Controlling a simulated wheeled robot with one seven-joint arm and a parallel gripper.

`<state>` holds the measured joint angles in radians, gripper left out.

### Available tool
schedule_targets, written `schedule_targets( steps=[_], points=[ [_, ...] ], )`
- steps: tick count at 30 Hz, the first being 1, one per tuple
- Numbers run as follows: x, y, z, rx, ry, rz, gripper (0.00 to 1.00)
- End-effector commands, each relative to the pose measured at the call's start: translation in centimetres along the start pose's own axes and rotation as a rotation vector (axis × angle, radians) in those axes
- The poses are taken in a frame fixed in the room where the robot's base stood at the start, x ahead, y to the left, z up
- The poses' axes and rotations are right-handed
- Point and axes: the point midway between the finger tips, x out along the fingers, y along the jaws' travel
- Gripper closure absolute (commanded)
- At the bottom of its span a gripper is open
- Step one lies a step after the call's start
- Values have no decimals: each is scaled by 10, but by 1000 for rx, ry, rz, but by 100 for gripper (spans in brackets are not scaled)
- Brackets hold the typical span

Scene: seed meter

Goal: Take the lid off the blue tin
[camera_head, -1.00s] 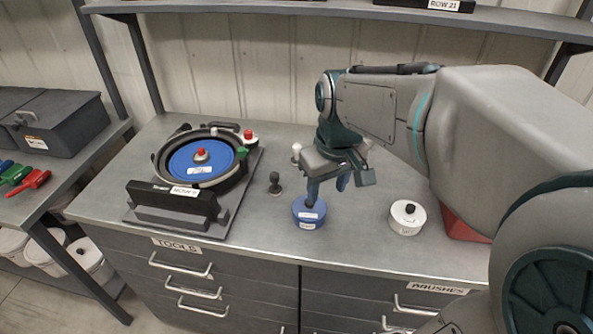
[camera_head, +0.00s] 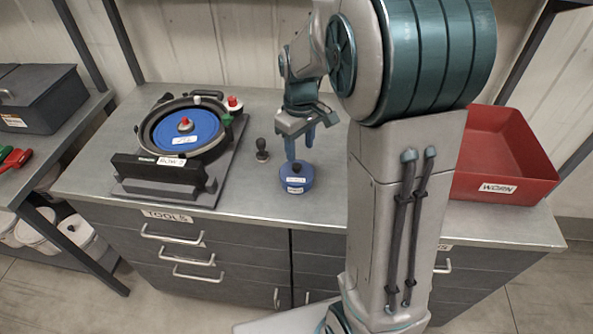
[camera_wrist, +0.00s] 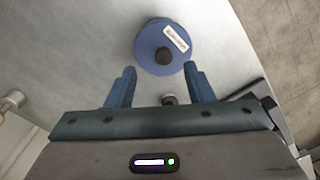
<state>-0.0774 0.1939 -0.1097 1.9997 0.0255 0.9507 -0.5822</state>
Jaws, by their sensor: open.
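The blue tin (camera_head: 296,183) stands upright on the bench top, a short way in from its front edge. Its blue lid (camera_wrist: 160,46) is on it, with a dark round knob (camera_wrist: 164,56) in the middle and a white label on top. My gripper (camera_head: 300,150) is open above and just behind the tin. In the wrist view my gripper (camera_wrist: 158,82) has its two blue fingers spread apart, and the lid lies beyond their tips, not between them.
A round device with a blue disc (camera_head: 186,130) and red knob sits on a dark base to the left. A small dark knobbed object (camera_head: 262,150) stands left of the tin. A red bin (camera_head: 505,160) labelled WORN stands at right. My arm hides the bench between.

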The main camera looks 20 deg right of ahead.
Motion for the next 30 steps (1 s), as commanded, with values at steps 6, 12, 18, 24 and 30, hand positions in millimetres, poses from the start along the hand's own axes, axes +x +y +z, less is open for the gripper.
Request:
schedule_targets(
  steps=[6, 12, 18, 24, 30],
  points=[
    [15, -1, -1, 0, -1, 0, 52],
    [41, -6, -7, 0, -3, -2, 52],
    [61, -5, -7, 1, 1, 0, 52],
    [62, -5, -7, 1, 2, 1, 52],
    [62, -4, -7, 1, 2, 1, 99]
  ],
)
